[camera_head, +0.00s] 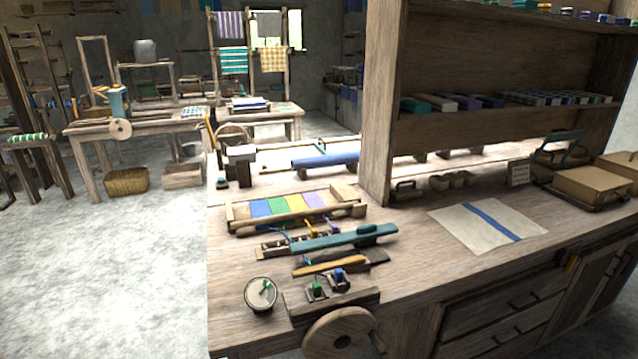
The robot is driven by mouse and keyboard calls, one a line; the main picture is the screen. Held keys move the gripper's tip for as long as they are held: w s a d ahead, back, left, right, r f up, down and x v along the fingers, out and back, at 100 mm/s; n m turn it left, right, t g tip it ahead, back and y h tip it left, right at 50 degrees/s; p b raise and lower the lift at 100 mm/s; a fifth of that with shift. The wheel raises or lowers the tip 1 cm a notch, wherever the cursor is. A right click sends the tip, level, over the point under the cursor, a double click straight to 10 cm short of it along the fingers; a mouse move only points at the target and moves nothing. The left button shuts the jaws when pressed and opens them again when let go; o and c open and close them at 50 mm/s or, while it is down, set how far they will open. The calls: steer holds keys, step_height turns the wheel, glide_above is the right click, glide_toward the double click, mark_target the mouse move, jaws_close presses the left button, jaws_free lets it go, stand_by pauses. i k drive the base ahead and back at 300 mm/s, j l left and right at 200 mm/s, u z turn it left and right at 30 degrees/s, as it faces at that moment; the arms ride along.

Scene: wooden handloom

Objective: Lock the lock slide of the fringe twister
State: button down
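My gripper is not in view. What looks like the fringe twister is a wooden block (345,299) at the bench's front left edge. It carries a green clip (318,288) and a blue clip (338,277). A round wooden wheel (325,340) with a dark hub stands in front of it, partly cut off by the lower picture edge. I cannot make out which part is the lock slide, or whether it is locked. Just behind lie a yellow-brown bar (330,265) and a teal bar (330,240) with a raised knob.
A round pot (260,293) stands left of the block. Behind are a wooden frame with coloured panels (294,206) and a blue roll (325,161). A striped cloth (460,220) lies right of centre. A shelf upright (378,100) rises from the bench. Open floor (130,270) lies left.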

mark_target(366, 234)
steer(key=i+j+z, duration=0.1)
steer(key=j, duration=0.35)
steer(key=i+j+z, duration=0.1)
steer(key=i+j, duration=0.15)
steer(key=j, duration=0.25)
steer(key=i+j+z, duration=0.1)
steer(key=j, duration=0.4)
steer(key=i+j+z, duration=0.1)
steer(key=i+j, duration=0.15)
steer(key=j, duration=0.25)
steer(key=i+j+z, duration=0.1)
steer(key=j, duration=0.4)
steer(key=i+j, duration=0.1)
steer(key=j, duration=0.45)
steer(key=i+j+z, duration=0.15)
steer(key=j, duration=0.35)
